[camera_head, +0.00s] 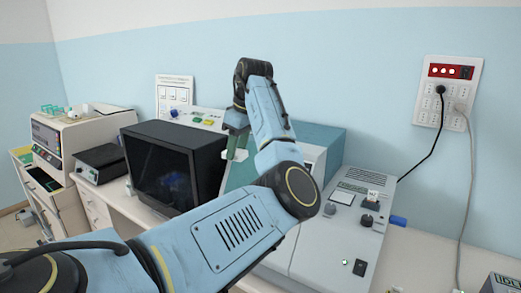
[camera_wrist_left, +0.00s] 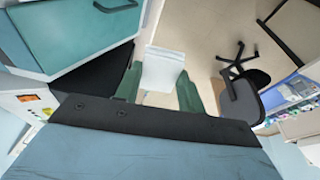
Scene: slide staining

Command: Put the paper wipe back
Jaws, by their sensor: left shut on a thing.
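The white paper wipe (camera_wrist_left: 163,70) sits between the green fingers of my left gripper (camera_wrist_left: 158,92) in the left wrist view. In the head view, my left gripper (camera_head: 238,143) points down in front of the wall, above the bench equipment. A small white bit of the wipe (camera_head: 227,155) shows at its fingertips. The gripper is shut on the wipe and holds it in the air. My left arm hides part of the bench below. My right gripper is not in view.
A black-screened monitor (camera_head: 160,167) stands left of the gripper. A teal-topped machine (camera_head: 318,138) is behind my arm, and a grey instrument with knobs (camera_head: 345,218) is at right. A black chair (camera_wrist_left: 240,95) stands on the floor.

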